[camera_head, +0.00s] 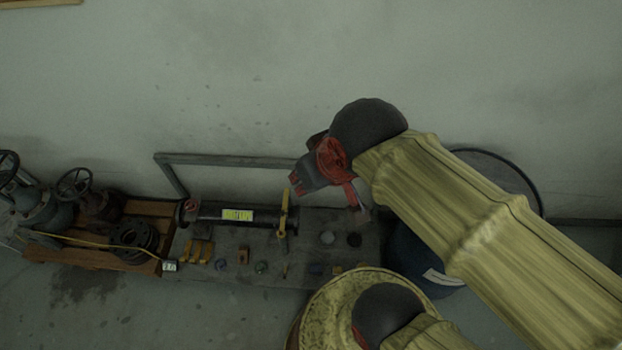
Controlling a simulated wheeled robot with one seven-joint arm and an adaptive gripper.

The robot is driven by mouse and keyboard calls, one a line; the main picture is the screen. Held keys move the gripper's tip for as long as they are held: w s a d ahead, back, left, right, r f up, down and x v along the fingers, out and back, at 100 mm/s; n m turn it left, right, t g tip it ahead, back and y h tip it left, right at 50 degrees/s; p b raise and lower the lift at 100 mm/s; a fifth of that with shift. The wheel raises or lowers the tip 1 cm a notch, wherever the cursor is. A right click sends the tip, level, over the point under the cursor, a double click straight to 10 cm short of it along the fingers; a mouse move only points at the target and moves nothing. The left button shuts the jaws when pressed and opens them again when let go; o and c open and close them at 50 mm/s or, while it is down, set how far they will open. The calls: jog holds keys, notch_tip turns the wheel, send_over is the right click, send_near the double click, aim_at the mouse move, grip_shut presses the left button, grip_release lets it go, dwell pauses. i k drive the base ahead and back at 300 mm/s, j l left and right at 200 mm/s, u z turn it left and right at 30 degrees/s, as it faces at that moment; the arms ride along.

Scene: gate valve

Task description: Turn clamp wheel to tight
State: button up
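My gripper (322,190), dark grey with red parts, hangs at the end of my yellow-sleeved arm, over the right part of a low grey bench (305,255). Whether its fingers are open or shut is unclear at this angle. A yellow upright clamp-like piece (284,213) stands on the bench, just left of and partly below the gripper in the picture. A dark pipe (212,213) with a yellow label runs left from it to a small reddish end piece (188,206). I cannot tell which part is the clamp wheel. No contact shows.
Valves with dark handwheels (73,183) stand at the far left by a wooden pallet (130,260). Several small parts lie along the bench front. A grey rail (225,160) runs behind the bench. A blue drum (412,252) stands at right, partly hidden by my arm.

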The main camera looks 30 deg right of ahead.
aim_at(192, 205)
jog(key=i+j, duration=0.15)
jog(key=j, duration=0.25)
jog(key=i+j, duration=0.2)
jog(key=j, duration=0.2)
jog(key=i+j, duration=0.15)
jog(key=j, duration=0.25)
jog(key=i+j, duration=0.2)
jog(key=j, duration=0.2)
jog(key=i+j, duration=0.15)
jog(key=j, duration=0.3)
jog(key=i+j, duration=0.15)
jog(key=j, duration=0.25)
jog(key=i+j, duration=0.2)
jog(key=j, duration=0.2)
jog(key=i+j, duration=0.15)
jog(key=j, duration=0.25)
jog(key=z, duration=0.05)
